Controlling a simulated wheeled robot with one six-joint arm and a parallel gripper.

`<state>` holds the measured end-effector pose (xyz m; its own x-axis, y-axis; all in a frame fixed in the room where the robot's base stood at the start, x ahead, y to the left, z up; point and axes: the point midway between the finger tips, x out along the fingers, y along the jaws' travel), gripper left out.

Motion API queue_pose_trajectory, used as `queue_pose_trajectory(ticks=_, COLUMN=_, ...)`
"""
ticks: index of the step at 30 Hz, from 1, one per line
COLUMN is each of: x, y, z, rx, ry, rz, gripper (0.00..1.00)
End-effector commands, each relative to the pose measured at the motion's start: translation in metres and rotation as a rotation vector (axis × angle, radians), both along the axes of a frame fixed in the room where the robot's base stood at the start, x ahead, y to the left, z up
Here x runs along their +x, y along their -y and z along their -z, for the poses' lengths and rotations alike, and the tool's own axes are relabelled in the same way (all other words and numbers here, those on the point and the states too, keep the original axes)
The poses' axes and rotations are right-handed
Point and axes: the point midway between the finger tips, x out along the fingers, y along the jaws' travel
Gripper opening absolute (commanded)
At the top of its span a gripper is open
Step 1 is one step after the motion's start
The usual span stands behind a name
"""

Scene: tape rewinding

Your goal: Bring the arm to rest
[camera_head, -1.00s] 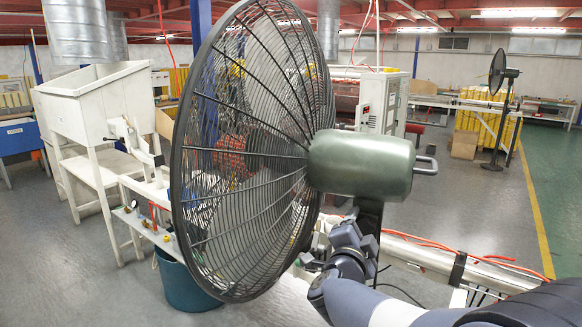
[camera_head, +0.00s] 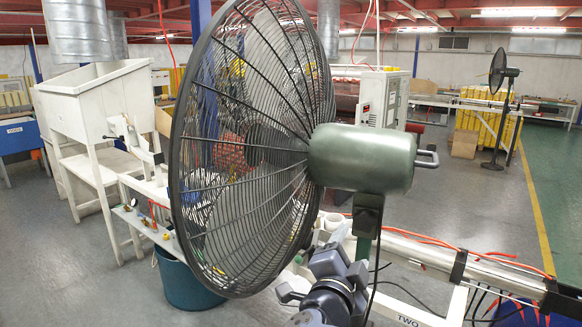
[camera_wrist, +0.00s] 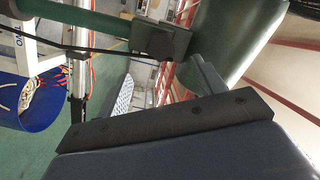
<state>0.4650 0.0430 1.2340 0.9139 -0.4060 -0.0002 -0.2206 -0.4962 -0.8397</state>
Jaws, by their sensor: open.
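My gripper (camera_head: 290,291) shows low in the middle of the head view, below the large fan's motor and in front of the machine bench. It points left and is empty. In the wrist view my gripper (camera_wrist: 165,90) shows its two grey fingers spread apart, with nothing between them. The wrist joints of my arm rise just right of the gripper in the head view. The rest of the arm is out of the picture.
A large caged fan (camera_head: 250,140) with a green motor fills the middle. White rolls (camera_head: 333,222) lie on the bench behind my wrist. A blue bucket (camera_head: 187,280) stands lower left. A white rail (camera_head: 430,258) runs right. Open floor lies farther back.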

Motion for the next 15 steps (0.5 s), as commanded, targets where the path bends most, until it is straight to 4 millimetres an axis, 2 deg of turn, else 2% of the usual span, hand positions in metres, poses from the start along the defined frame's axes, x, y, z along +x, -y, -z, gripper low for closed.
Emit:
queue_pose_trajectory(ticks=1, x=-0.006, y=-0.003, z=0.001, rx=0.002, ry=0.001, rz=-0.004, gripper=0.65)
queue_pose_trajectory(ticks=2, x=-0.003, y=-0.001, z=0.0, rx=0.0, ry=0.0, rz=0.001, gripper=0.65)
queue_pose_trajectory(ticks=15, x=0.063, y=0.03, z=-0.001, rx=-0.001, ry=-0.003, rz=0.006, gripper=0.65)
